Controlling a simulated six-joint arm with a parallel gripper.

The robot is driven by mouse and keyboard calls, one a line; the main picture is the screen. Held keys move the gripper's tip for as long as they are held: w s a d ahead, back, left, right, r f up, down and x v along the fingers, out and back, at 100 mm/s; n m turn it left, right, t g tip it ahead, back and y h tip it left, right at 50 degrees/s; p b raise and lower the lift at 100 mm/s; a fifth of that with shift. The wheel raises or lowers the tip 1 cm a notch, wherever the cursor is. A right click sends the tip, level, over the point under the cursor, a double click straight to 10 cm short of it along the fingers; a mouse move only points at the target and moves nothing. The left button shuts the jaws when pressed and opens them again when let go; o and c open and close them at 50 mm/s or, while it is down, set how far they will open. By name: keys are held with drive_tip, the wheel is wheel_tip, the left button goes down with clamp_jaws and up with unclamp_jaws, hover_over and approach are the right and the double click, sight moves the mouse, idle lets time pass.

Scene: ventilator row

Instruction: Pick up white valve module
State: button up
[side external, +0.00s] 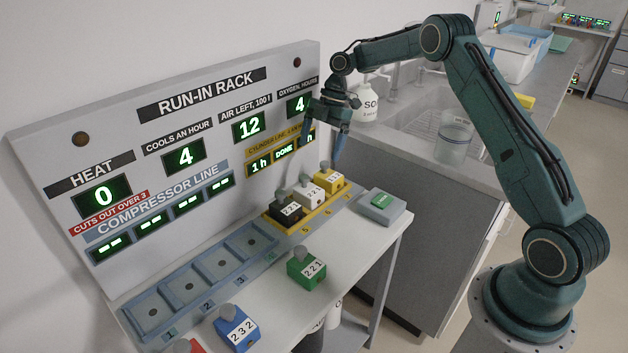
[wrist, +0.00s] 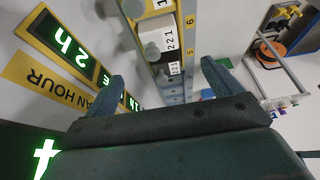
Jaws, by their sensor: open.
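The white valve module (side external: 308,195) sits in the yellow-edged cylinder-line row, between a black module (side external: 285,211) and a yellow module (side external: 329,179). It has a grey knob on top and a number label. In the wrist view the white module (wrist: 153,34) shows near the top, beyond the fingertips and left of the slot number 6. My gripper (side external: 323,147) is above the row, close to the rack panel, apart from the modules. In the wrist view my gripper (wrist: 163,76) has its two fingers spread wide with nothing held between them.
The upright run-in rack panel (side external: 190,150) stands close behind the row. Empty blue compressor slots (side external: 185,285) lie to the left. A green module (side external: 306,270) and a blue module (side external: 236,328) stand on the white table. A green-button box (side external: 381,208) stands right of the row.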

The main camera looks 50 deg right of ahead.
hover_over(307, 190)
drive_tip(key=d, duration=0.3)
drive_tip(key=shift+a+f, duration=0.1)
drive_tip(key=shift+f, duration=3.1)
drive_tip(key=shift+x, duration=2.6)
drive_tip(key=shift+a, duration=0.1)
drive_tip(key=shift+r, duration=0.1)
drive_tip(key=c, duration=1.3)
drive_tip(key=shift+r, duration=0.15)
wheel_tip(307, 190, up, 20)
drive_tip(key=shift+f, duration=0.15)
